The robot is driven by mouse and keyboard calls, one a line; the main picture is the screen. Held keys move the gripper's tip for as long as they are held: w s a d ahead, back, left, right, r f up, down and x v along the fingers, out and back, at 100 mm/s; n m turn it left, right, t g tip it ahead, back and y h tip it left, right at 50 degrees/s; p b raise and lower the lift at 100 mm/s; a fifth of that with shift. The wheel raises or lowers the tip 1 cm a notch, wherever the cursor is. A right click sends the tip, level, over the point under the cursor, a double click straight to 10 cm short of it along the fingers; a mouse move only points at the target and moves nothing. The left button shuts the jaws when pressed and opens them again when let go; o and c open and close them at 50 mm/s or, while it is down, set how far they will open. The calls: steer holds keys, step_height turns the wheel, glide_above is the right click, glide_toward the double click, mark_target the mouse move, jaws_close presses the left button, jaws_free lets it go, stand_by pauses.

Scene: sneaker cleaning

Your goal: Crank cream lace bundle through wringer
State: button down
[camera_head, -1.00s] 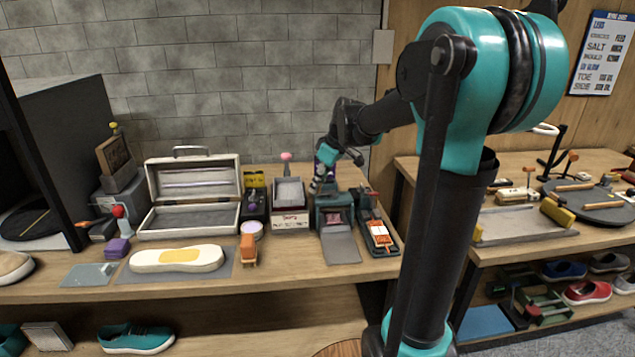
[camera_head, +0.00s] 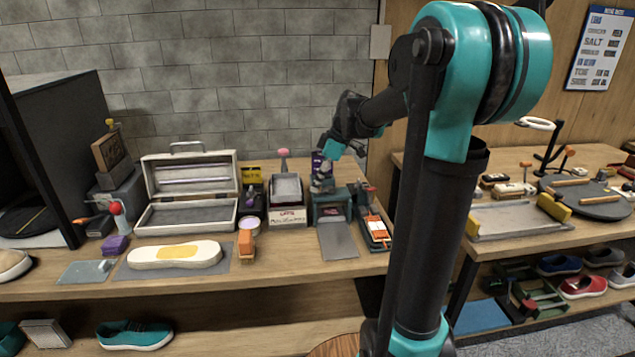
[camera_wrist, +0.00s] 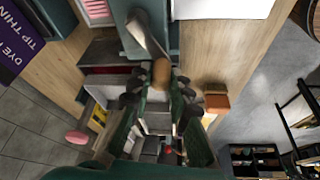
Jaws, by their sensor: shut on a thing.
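The wringer (camera_head: 332,208) is a dark teal box on the bench with a sloping grey tray (camera_head: 339,241) at its front. My gripper (camera_head: 322,186) is at its top in the head view. In the wrist view, my gripper (camera_wrist: 160,88) is shut on the wooden knob (camera_wrist: 161,73) of the crank. The grey crank arm (camera_wrist: 148,36) runs up from the knob in that picture. I cannot make out the cream lace bundle in either view, and the wringer's rollers are not clearly seen.
Left of the wringer stands a white bin (camera_head: 287,215), then an open silver case (camera_head: 188,190). A teal tray with an orange-and-white item (camera_head: 375,229) stands close on the right.

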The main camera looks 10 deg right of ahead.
steer(key=c, duration=1.4)
jaws_free()
steer(key=v, duration=1.2)
